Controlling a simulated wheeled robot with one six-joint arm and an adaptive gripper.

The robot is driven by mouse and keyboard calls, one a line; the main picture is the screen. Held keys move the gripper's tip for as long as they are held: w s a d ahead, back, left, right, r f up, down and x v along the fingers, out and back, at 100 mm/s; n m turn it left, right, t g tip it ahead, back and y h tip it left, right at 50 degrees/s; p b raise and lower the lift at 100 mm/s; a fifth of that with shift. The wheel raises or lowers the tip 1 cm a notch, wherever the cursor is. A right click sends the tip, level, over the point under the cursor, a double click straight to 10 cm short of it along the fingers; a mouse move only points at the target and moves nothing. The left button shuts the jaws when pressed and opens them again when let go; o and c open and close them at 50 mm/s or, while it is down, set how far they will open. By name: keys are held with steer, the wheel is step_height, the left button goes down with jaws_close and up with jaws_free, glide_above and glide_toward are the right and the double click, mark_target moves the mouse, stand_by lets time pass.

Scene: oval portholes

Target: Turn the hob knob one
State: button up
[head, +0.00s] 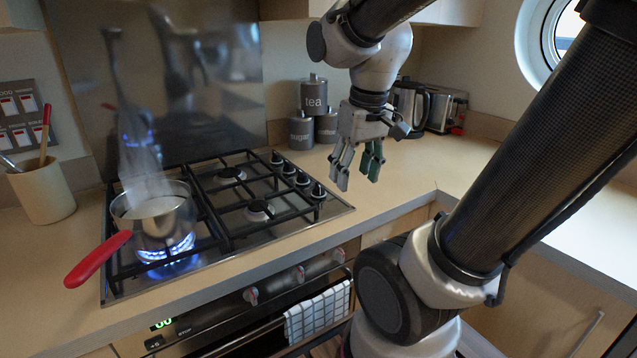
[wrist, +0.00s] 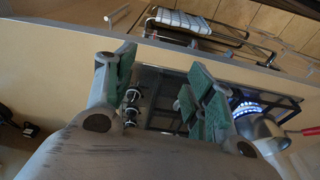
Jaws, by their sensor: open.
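The gas hob (head: 335,212) is set in the worktop. A row of several dark, silver-edged knobs runs along its right side, with one knob (head: 318,190) nearest the front edge. I cannot tell which is knob one. My gripper (head: 357,175) is open and empty, fingers pointing down, above the worktop to the right of the knobs and apart from them. In the wrist view the hob knobs (wrist: 131,97) show between the open green-padded fingers (wrist: 163,68), partly hidden by the left finger.
A steaming pan (head: 165,222) with a red handle (head: 98,259) stands on a lit burner at left. Canisters (head: 314,95), a kettle (head: 410,106) and a toaster (head: 446,110) stand behind. A checked towel (head: 318,310) hangs on the oven front. Worktop right of the hob is clear.

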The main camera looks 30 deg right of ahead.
steer(key=w+d+f+n+g, duration=0.1)
steer(key=w+d+f+n, duration=0.2)
steer(key=w, duration=0.5)
steer(key=w+f+n+g, duration=0.2)
steer(key=w+f+n, duration=0.15)
steer(key=w, duration=0.35)
steer(key=r+n+t, duration=0.1)
steer(key=r+n, duration=0.1)
steer(key=n, duration=0.4)
glide_above(319, 184)
steer(key=shift+f, duration=0.1)
steer(key=shift+n, duration=1.05)
steer(key=shift+f, duration=0.25)
step_height(319, 184, down, 7)
steer(key=shift+f, duration=0.2)
steer(key=shift+c, duration=0.3)
